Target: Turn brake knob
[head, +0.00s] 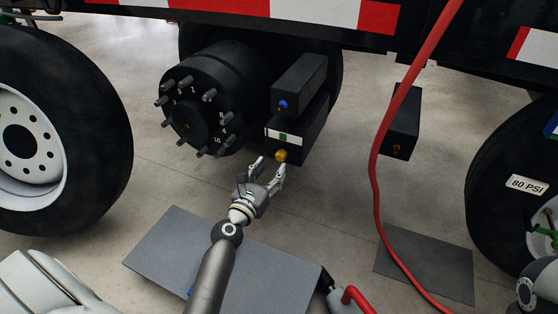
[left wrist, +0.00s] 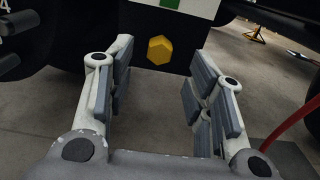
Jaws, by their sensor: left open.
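A yellow knob (head: 281,155) sits low on the front of a black box (head: 306,140) with a white and green label, under the trailer. In the left wrist view the knob (left wrist: 160,49) is a yellow hexagon, between and beyond the fingertips. My left gripper (head: 270,167) is open just in front of the knob, its fingers spread to either side; no contact shows. The gripper also shows open and empty in the left wrist view (left wrist: 160,85). A second box (head: 300,84) above carries a blue knob (head: 283,104). My right gripper is not seen.
A studded black hub (head: 205,100) stands left of the boxes. A red hose (head: 381,150) hangs at right, before another black box (head: 402,125). Tyres stand at left (head: 100,130) and right (head: 495,150). Grey plates (head: 170,245) lie on the floor.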

